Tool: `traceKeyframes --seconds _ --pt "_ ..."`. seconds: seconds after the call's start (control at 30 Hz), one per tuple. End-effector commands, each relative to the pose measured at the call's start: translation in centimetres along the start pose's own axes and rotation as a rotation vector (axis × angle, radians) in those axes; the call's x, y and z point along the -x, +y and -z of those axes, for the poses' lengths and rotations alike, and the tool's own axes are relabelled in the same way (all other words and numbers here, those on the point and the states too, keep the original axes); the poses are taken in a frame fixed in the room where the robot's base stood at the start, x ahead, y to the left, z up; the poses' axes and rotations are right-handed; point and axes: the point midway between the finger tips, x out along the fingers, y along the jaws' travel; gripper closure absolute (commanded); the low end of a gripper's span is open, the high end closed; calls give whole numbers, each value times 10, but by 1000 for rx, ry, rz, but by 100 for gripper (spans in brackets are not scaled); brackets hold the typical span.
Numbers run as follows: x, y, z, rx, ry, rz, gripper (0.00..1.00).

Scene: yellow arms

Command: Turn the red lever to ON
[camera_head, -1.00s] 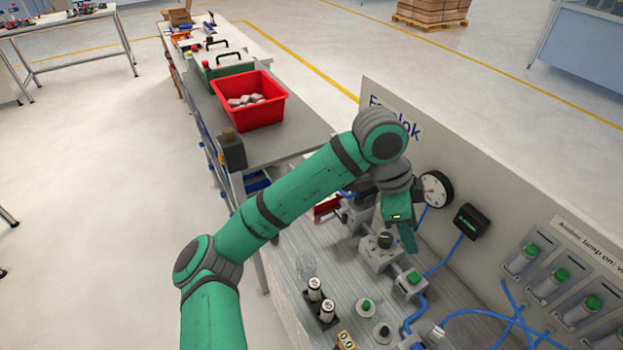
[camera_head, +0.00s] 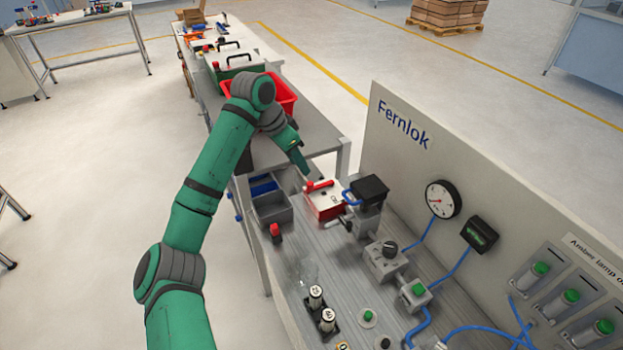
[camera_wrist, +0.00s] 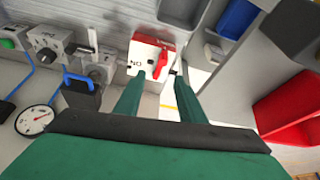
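The red lever (camera_head: 319,184) lies across the white top of a red-sided switch box (camera_head: 325,201) on the bench.
The Fernlok panel (camera_head: 400,130) rises at the right. A red crate (camera_head: 285,95) stands behind my arm.

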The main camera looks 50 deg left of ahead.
Motion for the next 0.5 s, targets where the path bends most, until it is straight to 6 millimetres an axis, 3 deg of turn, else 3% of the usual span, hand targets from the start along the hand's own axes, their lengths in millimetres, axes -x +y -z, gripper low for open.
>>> traceKeyframes --seconds 0.17,0.5 --pt "-11 -6 -5 16 -5 5 64" --pt "-68 -6 -5 16 -4 4 64"
